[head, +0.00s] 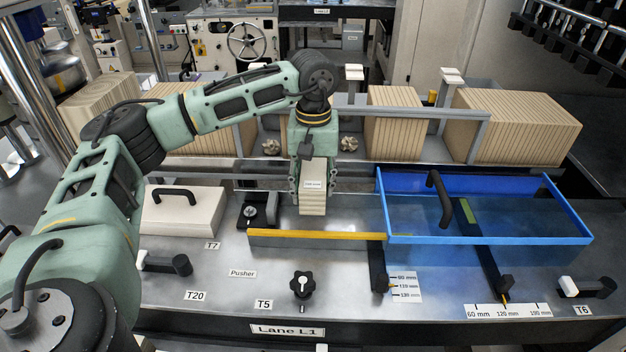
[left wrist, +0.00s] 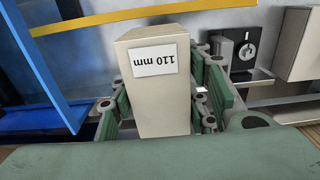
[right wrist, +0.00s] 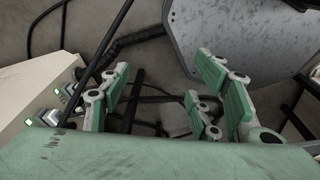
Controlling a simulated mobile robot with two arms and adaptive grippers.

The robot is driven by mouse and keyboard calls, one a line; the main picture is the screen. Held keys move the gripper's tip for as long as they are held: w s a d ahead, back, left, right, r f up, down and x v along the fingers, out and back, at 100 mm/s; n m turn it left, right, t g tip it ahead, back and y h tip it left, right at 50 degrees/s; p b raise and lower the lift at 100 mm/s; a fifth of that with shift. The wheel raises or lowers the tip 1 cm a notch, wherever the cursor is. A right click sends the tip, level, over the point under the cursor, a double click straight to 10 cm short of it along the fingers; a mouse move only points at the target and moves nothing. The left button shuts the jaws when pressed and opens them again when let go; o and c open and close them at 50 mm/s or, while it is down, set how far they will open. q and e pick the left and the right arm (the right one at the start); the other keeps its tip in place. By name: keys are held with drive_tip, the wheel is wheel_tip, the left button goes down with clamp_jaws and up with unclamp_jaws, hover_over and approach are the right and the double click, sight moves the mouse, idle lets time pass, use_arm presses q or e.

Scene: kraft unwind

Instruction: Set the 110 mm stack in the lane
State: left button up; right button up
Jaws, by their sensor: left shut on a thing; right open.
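The 110 mm stack (head: 313,203) is a pale block of thin layers with a white label. My left gripper (head: 311,176) is shut on it. The left wrist view shows the labelled stack (left wrist: 155,95) between the green fingers (left wrist: 160,105). In the head view the stack appears just behind the yellow-topped rail (head: 316,235) on the metal table; I cannot tell whether it touches the surface. The Lane L1 plate (head: 287,330) is on the table's front edge. My right gripper (right wrist: 165,100) is open and empty, seen only in its wrist view.
A blue-edged clear guard (head: 490,240) stands right of the stack, with black bars and mm scales beneath it. A black device with a knob (head: 258,211) and a pale box with a handle (head: 180,210) stand to the left. Larger stacks (head: 393,125) line the back shelf.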

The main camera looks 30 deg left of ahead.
use_arm(q)
drive_tip(key=shift+s+f, duration=0.1)
drive_tip(key=shift+f, duration=0.35)
drive_tip(key=shift+f+b, duration=0.25)
drive_tip(key=shift+b, duration=0.05)
drive_tip(key=shift+a+f+b, duration=0.1)
drive_tip(key=shift+f+b, duration=0.45)
drive_tip(key=shift+f, duration=0.65)
drive_tip(key=shift+f+b, duration=0.5)
drive_tip(key=shift+f, duration=0.05)
drive_tip(key=shift+f+b, duration=0.75)
drive_tip(key=shift+f, duration=0.2)
drive_tip(key=shift+f+b, duration=0.75)
drive_tip(key=shift+f, duration=0.2)
use_arm(e)
wheel_tip(320, 180, down, 6)
drive_tip(key=s, duration=0.2)
drive_tip(key=shift+a, duration=0.15)
drive_tip(key=shift+s+d, duration=0.1)
drive_tip(key=shift+d, duration=0.15)
